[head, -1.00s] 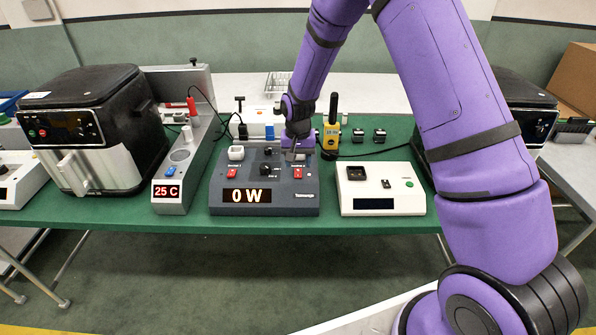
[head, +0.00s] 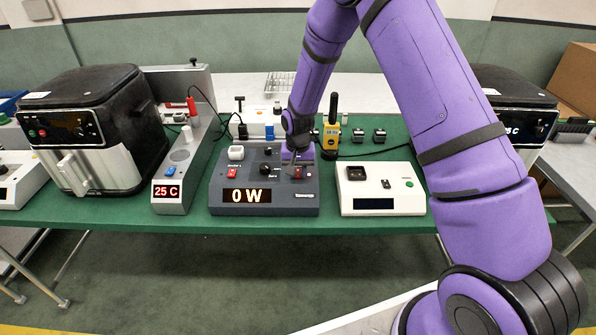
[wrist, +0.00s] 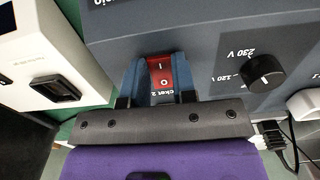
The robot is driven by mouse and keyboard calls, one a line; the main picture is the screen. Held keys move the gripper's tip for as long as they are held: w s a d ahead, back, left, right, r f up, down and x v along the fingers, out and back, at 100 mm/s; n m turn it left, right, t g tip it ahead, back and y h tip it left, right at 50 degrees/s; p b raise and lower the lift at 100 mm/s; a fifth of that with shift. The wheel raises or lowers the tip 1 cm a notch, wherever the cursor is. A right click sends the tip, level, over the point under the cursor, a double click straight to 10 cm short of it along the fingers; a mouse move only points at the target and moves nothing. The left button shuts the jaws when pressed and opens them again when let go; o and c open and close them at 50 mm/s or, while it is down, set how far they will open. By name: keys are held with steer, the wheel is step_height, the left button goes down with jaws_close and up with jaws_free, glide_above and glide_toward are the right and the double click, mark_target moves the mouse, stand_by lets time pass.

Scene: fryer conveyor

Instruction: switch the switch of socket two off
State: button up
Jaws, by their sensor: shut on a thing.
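The dark grey power box (head: 285,211) stands on the green table, and its display reads 0 W. The red rocker switch of socket two (head: 298,172) is on its right side, partly hidden by my gripper (head: 294,165). In the wrist view the red switch (wrist: 163,72) shows I and O marks, with part of the "Socket 2" label beside it. My gripper's blue fingers (wrist: 160,75) lie on either side of the switch, shut on it. Which way the rocker is tipped is hard to tell.
A second red switch (head: 232,170) and a white plug (head: 236,153) are on the box's left. A black 230/120 V knob (wrist: 264,72) is close by. A white device (head: 383,203) stands right, a 25 C unit (head: 170,203) left.

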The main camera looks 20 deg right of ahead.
mark_target(298, 170)
steer(key=shift+w+d+r+g+y, duration=0.15)
steer(key=shift+g+y, duration=0.1)
steer(key=shift+g, duration=0.45)
steer(key=shift+w+a+f+g+y, duration=0.15)
steer(key=shift+g+y, duration=0.1)
steer(key=shift+g, duration=0.45)
steer(key=shift+d+r, duration=0.1)
steer(key=o, duration=0.9)
steer(key=shift+r, duration=0.1)
steer(key=v, duration=1)
steer(key=shift+w+r, duration=0.15)
steer(key=shift+r, duration=0.15)
